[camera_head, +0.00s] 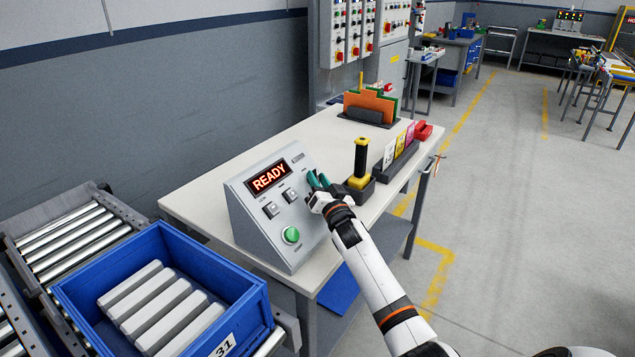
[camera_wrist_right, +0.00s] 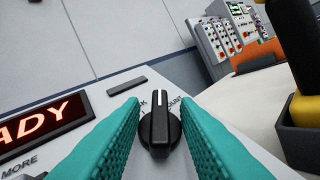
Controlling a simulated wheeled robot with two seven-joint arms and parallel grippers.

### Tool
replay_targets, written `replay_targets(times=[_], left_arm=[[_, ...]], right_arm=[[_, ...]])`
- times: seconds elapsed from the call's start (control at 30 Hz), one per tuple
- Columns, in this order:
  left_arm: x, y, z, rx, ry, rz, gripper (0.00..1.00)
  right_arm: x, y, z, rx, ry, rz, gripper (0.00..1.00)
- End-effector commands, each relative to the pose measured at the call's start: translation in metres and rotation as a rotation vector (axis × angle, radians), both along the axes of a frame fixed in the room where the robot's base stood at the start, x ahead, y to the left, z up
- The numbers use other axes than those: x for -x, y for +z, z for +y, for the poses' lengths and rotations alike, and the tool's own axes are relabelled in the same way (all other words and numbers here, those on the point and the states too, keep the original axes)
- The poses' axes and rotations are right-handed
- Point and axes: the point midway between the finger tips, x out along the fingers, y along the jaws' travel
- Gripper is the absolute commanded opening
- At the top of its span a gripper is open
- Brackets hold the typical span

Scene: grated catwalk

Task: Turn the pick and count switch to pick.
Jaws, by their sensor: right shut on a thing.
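The pick and count switch (camera_wrist_right: 160,128) is a black knob with a white pointer line on the sloped face of a grey control box (camera_head: 250,222). In the right wrist view the line points almost straight up, between a partly hidden label ending in K on the left and a COUNT label, also partly covered, on the right. My right gripper (camera_head: 317,182) is at the box's upper right, its teal fingers on either side of the knob and shut on it. In the head view the fingers hide the knob. My left gripper is out of view.
The box has a lit READY display (camera_head: 269,177), two square buttons and a green button (camera_head: 291,235). A yellow and black handled tool (camera_head: 361,160) stands in a holder close to the right of my gripper. A blue bin (camera_head: 245,318) of grey bars is at front left.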

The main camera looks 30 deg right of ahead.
Motion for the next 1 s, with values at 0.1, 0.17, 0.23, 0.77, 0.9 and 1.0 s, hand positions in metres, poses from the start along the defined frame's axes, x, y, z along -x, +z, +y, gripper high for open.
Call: replay_targets(times=[0.1, 0.17, 0.23, 0.77, 0.9, 1.0], left_arm=[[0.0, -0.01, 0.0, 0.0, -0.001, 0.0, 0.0], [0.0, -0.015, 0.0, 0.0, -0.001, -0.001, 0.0], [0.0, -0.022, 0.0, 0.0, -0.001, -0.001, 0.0], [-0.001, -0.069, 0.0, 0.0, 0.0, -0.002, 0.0], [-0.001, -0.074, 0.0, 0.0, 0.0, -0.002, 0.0], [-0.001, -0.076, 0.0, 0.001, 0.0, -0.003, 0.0]], right_arm=[[0.001, -0.006, -0.004, 0.083, 0.079, -0.025, 0.06], [0.001, -0.007, -0.005, 0.121, 0.119, -0.04, 0.06], [0.0, -0.007, -0.006, 0.163, 0.165, -0.058, 0.06], [-0.001, -0.007, -0.009, 0.395, 0.425, -0.159, 0.06], [-0.001, -0.006, -0.009, 0.423, 0.456, -0.17, 0.06], [-0.001, -0.005, -0.009, 0.434, 0.469, -0.176, 0.06]])
